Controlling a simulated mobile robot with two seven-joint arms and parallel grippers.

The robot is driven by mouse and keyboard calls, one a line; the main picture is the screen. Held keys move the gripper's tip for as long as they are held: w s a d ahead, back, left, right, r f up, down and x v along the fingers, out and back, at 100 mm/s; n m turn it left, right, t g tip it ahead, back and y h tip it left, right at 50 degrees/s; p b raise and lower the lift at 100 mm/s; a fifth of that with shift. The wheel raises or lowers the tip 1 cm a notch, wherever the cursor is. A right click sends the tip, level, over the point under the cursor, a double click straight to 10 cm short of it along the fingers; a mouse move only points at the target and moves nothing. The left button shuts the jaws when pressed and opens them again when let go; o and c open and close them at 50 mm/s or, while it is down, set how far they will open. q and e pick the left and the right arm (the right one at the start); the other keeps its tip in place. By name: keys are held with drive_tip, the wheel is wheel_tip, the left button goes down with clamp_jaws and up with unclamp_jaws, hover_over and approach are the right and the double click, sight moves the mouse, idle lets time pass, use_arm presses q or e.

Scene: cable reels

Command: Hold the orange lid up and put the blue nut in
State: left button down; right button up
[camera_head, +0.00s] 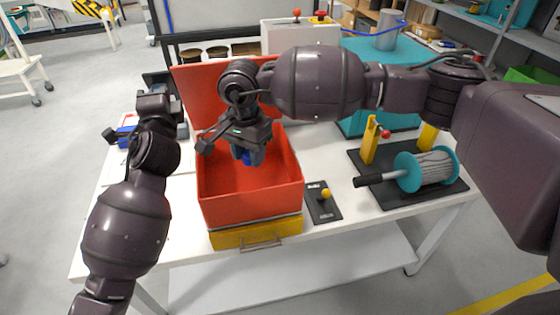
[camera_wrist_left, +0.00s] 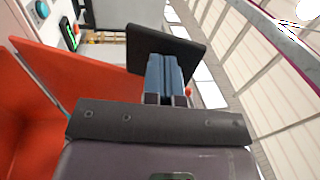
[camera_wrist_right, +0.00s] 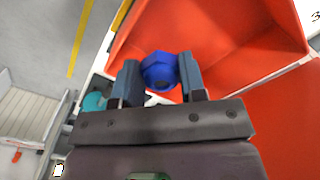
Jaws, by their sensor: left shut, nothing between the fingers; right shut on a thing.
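The orange lid (camera_head: 205,90) stands raised at the back of the open orange box (camera_head: 250,207). My right gripper (camera_head: 247,150) is over the box opening, shut on the blue nut (camera_wrist_right: 160,71). The nut sits between the two fingertips in the right wrist view, with the orange box interior beyond it. My left gripper (camera_wrist_left: 166,78) is shut and empty beside the left edge of the raised lid. In the left wrist view the lid (camera_wrist_left: 75,72) is left of the fingers; I cannot tell whether they touch it.
A yellow drawer (camera_head: 256,233) is under the box. A black plate with a yellow-knobbed lever (camera_head: 325,194) lies to its right. Further right is a cable reel (camera_head: 428,168) on a black base.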

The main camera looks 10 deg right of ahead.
drive_tip(key=shift+m, duration=0.3)
drive_tip(key=shift+w+d+f, duration=0.25)
drive_tip(key=shift+w+f, duration=0.4)
drive_tip(key=shift+f, duration=1.85)
drive_tip(key=shift+w+d+f, duration=0.2)
drive_tip(key=shift+w+f, duration=0.45)
drive_tip(key=shift+f, duration=1.9)
drive_tip(key=shift+w+d+f, duration=0.25)
drive_tip(key=shift+w+f, duration=0.4)
drive_tip(key=shift+f, duration=1.85)
drive_tip(key=o, duration=1)
drive_tip(key=shift+c, duration=0.2)
